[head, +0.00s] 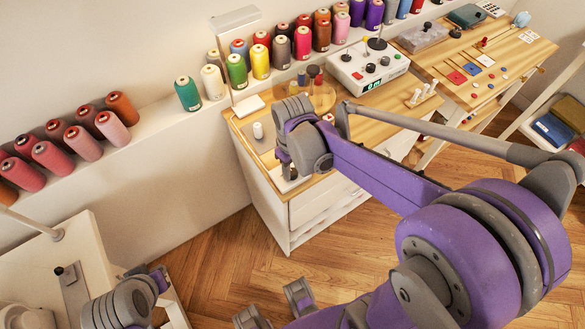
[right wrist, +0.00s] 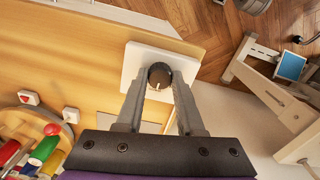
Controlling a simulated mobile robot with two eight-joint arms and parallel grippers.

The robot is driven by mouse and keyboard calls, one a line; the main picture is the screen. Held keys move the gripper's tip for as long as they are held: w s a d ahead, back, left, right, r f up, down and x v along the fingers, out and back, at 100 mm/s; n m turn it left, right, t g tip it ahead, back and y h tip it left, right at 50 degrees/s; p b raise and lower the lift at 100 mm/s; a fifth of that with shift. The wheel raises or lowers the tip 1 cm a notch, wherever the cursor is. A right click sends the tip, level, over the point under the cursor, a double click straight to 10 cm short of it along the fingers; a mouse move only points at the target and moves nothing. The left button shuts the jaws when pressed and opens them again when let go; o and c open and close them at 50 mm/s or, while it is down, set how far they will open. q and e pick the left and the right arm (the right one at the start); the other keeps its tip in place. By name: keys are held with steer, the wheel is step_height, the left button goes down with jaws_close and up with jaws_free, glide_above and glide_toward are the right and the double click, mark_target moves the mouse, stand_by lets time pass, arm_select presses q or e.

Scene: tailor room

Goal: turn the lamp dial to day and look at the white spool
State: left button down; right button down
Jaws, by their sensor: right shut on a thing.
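My right gripper (head: 288,170) reaches down at the near left corner of the wooden cabinet top. In the right wrist view its two fingers close on a dark round dial (right wrist: 160,75) with a pale pointer mark. The dial sits on a square white plate (right wrist: 133,62) near the wood's edge; the fingers hide part of it. In the head view my wrist mostly hides the dial. A small white spool-like piece (head: 258,131) stands on the cabinet top, left of my right wrist. My left arm shows at the lower left; its jaw state is unclear.
Coloured thread cones (head: 260,61) line the wall ledge, a cream one (head: 213,82) among them. A white control box (head: 368,68) with knobs stands behind my right forearm. A round wooden tray (right wrist: 36,122) holds spools. Wooden floor (head: 205,262) is open left of the cabinet.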

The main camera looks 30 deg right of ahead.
mark_target(293, 172)
steer(key=m, duration=0.5)
steer(key=shift+m, duration=0.3)
steer(key=m, duration=0.4)
steer(key=shift+m+b, duration=0.35)
steer(key=shift+m, duration=0.05)
steer(key=c, duration=0.5)
jaws_free()
steer(key=shift+r, duration=0.1)
step_height(293, 172, up, 11)
steer(key=shift+f+p, duration=0.15)
steer(key=shift+p, duration=0.5)
